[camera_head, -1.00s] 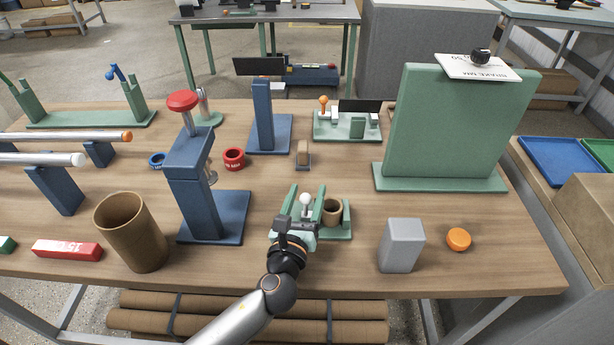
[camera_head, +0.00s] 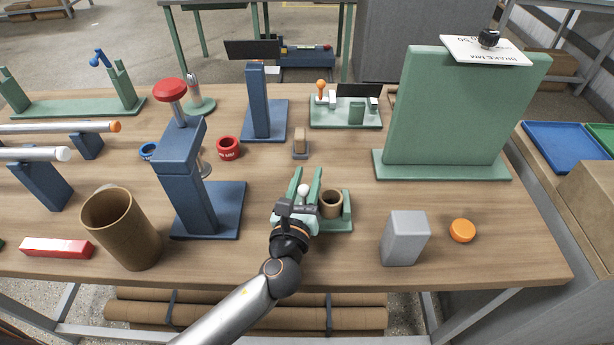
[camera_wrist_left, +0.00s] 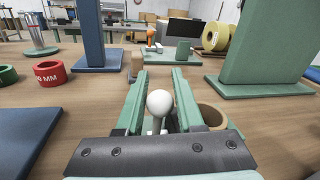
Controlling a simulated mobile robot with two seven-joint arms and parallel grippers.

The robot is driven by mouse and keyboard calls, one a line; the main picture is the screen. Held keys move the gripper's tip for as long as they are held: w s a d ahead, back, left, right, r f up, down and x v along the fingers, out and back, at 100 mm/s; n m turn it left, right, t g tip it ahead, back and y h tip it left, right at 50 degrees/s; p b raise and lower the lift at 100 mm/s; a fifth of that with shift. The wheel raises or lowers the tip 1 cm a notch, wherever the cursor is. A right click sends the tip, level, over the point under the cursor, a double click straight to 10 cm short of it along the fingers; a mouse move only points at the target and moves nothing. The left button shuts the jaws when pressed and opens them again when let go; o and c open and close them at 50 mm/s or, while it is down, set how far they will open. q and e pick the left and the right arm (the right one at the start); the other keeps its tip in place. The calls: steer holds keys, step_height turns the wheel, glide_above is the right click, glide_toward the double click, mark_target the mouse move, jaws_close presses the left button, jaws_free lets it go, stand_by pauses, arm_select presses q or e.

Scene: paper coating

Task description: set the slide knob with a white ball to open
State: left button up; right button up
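The slide knob's white ball (camera_head: 303,190) stands on the small green device in the middle of the table. The ball (camera_wrist_left: 160,102) is large in the left wrist view, with part of its pale stem below it. My left gripper (camera_head: 308,173) is open, its two green fingers reaching forward on either side of the ball. In the left wrist view the gripper (camera_wrist_left: 159,75) shows a gap between each finger and the ball. The device's slot and any open marking are hidden by the gripper. My right gripper is in neither view.
A brown ring (camera_head: 331,204) sits just right of the fingers. A blue press with a red knob (camera_head: 169,89) stands to the left. A small wooden-topped block (camera_head: 300,143) stands behind.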

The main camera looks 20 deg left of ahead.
arm_select(q)
jaws_close()
steer(key=shift+a, duration=0.1)
stand_by(0.9)
